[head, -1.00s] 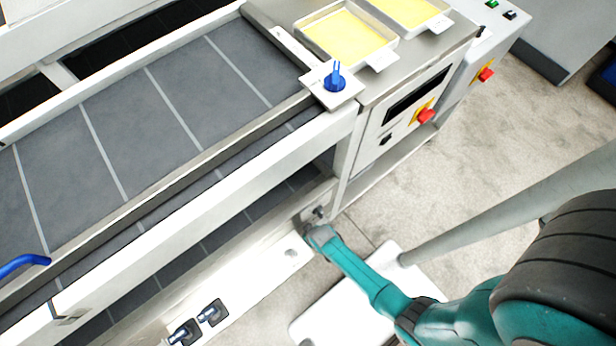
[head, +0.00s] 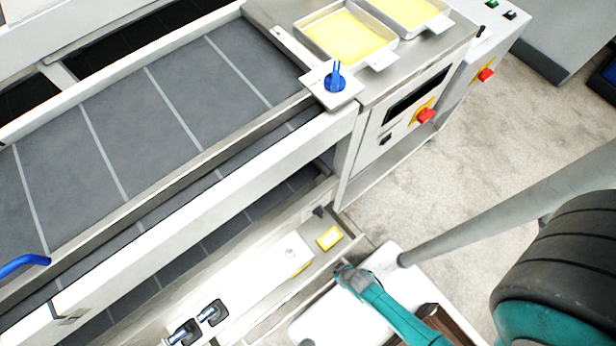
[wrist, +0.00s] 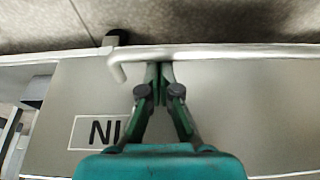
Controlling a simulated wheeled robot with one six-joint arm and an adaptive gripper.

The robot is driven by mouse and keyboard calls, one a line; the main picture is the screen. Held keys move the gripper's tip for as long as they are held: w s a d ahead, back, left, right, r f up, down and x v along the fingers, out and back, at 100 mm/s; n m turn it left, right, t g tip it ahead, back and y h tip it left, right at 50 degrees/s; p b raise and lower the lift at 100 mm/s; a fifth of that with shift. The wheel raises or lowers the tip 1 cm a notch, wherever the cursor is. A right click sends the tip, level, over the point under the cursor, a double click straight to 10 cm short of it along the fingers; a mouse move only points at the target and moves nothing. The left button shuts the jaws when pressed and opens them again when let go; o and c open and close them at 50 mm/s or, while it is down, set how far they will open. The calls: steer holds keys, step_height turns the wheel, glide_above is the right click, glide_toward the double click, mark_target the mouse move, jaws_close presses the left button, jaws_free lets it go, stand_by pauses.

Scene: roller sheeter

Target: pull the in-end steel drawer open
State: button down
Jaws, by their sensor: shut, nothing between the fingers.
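The in-end steel drawer (head: 318,259) sticks out from the lower side of the machine in the head view, partly open. A yellow-and-white item (head: 330,237) shows inside it. My gripper (head: 346,270) is at the drawer's outer side, low down. In the wrist view, a grey steel panel (wrist: 240,110) bears the letters IN, seen upside down. A pale bar handle (wrist: 230,53) with a bent end runs along the panel's upper part. My gripper (wrist: 159,68) is shut with empty fingers, its tips at the bar. Whether they touch or hook it is hard to tell.
A belt (head: 150,110) and a control box with a red knob (head: 426,116) stand above the drawer. Blue-grey fittings (head: 212,312) sit on the lower left side. A pale post (head: 500,215) crosses at right. Open floor (head: 420,190) lies beyond the machine.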

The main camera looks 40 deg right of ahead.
steer(key=s, duration=0.7)
steer(key=shift+s, duration=0.25)
stand_by(0.3)
